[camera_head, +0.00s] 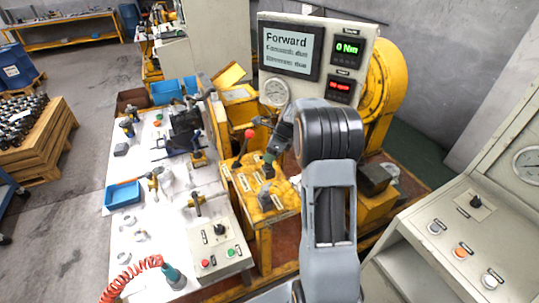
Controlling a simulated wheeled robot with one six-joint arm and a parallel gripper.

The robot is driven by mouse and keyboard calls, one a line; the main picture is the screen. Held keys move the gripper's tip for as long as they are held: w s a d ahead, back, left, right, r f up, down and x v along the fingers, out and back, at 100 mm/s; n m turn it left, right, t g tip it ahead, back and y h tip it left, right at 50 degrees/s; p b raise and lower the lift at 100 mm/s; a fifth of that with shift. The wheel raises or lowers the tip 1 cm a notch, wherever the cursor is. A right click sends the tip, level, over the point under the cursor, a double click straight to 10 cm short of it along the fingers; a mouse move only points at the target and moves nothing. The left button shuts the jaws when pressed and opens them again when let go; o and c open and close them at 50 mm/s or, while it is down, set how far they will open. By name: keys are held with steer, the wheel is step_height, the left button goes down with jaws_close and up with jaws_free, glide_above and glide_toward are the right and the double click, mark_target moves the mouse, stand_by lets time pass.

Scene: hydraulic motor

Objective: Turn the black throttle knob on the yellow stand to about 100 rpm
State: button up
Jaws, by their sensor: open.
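The yellow stand (242,187) is in the middle of the head camera view, right of the white table. My gripper (268,171) hangs over the stand's top, at the end of my grey arm, which comes up from the bottom of the view. Its jaws are open, with nothing visibly held. A small dark knob-like part (265,196) shows on the stand just below my gripper; I cannot tell for certain that it is the throttle knob, or whether the jaws are around it. A red-ball lever (249,134) rises at the stand's back left, close to my wrist.
A display panel (318,25) behind reads "Forward" and "0 Nm"; its red readout (340,90) is too small to read. A round gauge (275,92) sits below it. A grey control box (219,240) stands front left, and a console (470,235) stands at right.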

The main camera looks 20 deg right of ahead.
steer(key=shift+x, duration=1.05)
steer(key=c, duration=1)
steer(key=shift+o, duration=0.2)
steer(key=shift+n, duration=0.8)
steer(key=o, duration=1)
steer(key=shift+c, duration=0.2)
steer(key=b+v, duration=0.1)
steer(key=v, duration=1.3)
steer(key=shift+w+d, duration=0.25)
steer(key=shift+d, duration=0.05)
